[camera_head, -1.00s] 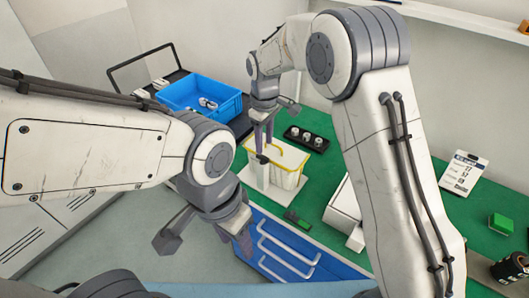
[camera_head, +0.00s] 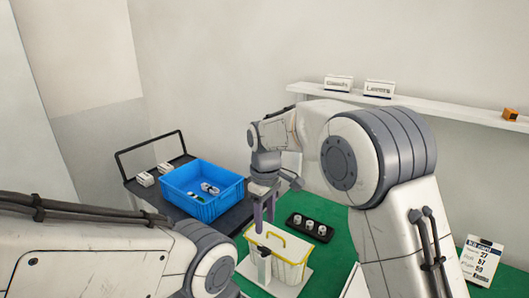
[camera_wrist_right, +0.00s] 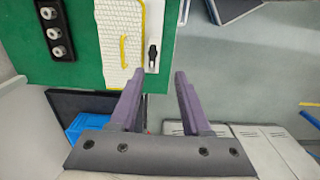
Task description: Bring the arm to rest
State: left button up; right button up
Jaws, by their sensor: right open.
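My right arm reaches over the green bench top (camera_head: 342,233). Its gripper (camera_head: 264,220) points down, open and empty, just above a white box with a yellow handle (camera_head: 292,272). In the right wrist view the two purple fingers (camera_wrist_right: 157,80) stand apart with nothing between them. The box (camera_wrist_right: 115,40) lies beyond the fingertips there, with a small black-topped part (camera_wrist_right: 152,54) at its side. My left arm's links show at the lower left of the head view. My left gripper is out of view.
A blue crate (camera_head: 232,198) with small parts stands on a dark surface at the left. A black tray (camera_head: 318,236) with three round parts lies behind the box. A white shelf (camera_head: 440,120) runs along the wall. A printed card (camera_head: 481,262) stands at right.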

jog(key=s+r+m, duration=0.2)
jog(key=s+r, duration=0.1)
jog(key=s, duration=1.4)
jog(key=s+d+f, duration=0.1)
jog(key=s+d, duration=0.1)
jog(key=s, duration=0.4)
jog(key=s+d+f+m+y, duration=0.1)
jog(key=s+d+f, duration=0.1)
jog(key=s, duration=0.5)
jog(key=shift+s+d+f+m, duration=0.2)
jog(key=shift+d+f+m, duration=0.05)
jog(key=shift+f+m, duration=0.05)
